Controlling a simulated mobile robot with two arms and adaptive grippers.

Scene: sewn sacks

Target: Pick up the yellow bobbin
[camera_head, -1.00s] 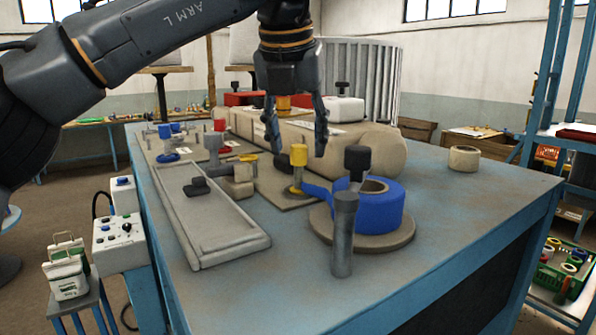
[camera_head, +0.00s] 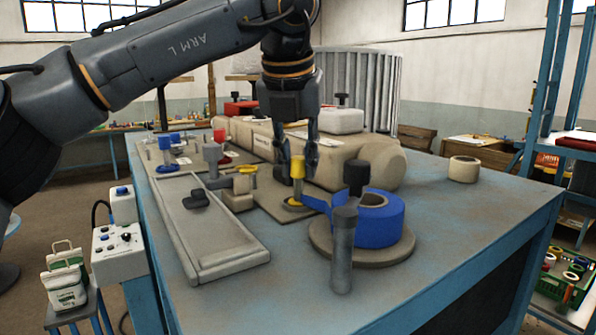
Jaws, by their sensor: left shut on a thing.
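My right gripper is not in view.
A blue tape roll (camera_head: 380,222) on a round plate and a grey post (camera_head: 343,262) stand just in front. A long grey tray (camera_head: 215,240) lies to the left. A beige sack (camera_head: 365,170) lies behind.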

